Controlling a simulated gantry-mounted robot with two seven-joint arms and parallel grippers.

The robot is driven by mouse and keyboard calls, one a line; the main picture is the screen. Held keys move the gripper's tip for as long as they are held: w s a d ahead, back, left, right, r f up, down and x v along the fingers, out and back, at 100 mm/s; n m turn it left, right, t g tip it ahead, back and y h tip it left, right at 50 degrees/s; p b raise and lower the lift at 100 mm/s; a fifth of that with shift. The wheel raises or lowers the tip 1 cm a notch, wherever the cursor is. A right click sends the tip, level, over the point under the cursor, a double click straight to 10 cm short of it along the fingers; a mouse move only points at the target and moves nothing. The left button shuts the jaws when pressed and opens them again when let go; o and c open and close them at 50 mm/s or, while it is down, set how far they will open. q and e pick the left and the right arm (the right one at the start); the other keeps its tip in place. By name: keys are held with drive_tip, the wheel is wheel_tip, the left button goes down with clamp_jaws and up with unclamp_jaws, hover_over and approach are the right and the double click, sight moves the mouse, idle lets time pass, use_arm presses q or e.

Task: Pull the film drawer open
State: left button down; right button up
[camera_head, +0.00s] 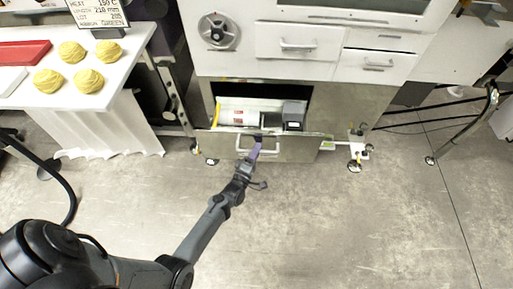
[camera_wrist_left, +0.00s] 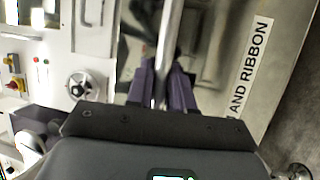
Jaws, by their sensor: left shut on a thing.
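The film drawer (camera_head: 300,146) is the low steel drawer under the white machine. It stands out from the cabinet, and its inside shows from above. A white roll with red print (camera_head: 240,117) and a grey-black box (camera_head: 294,114) lie inside. Its bar handle (camera_head: 271,152) is on the front. My left gripper (camera_head: 255,149) reaches the handle from the front, its purple fingers shut around the bar. In the left wrist view the handle bar (camera_wrist_left: 172,35) runs between the fingers (camera_wrist_left: 163,85), beside a label reading "AND RIBBON" (camera_wrist_left: 248,70). My right gripper is not in view.
White drawers (camera_head: 300,45) sit above, on the machine. A white table (camera_head: 110,75) with yellow dough-like pieces (camera_head: 72,52) and a red tray (camera_head: 22,53) stands at left. Castered feet (camera_head: 355,165) flank the drawer. The floor (camera_head: 330,220) in front is clear.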

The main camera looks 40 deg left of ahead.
use_arm(q)
drive_tip(key=c, duration=1.4)
unclamp_jaws()
drive_tip(key=shift+p+v, duration=1.55)
drive_tip(key=shift+v, duration=3.85)
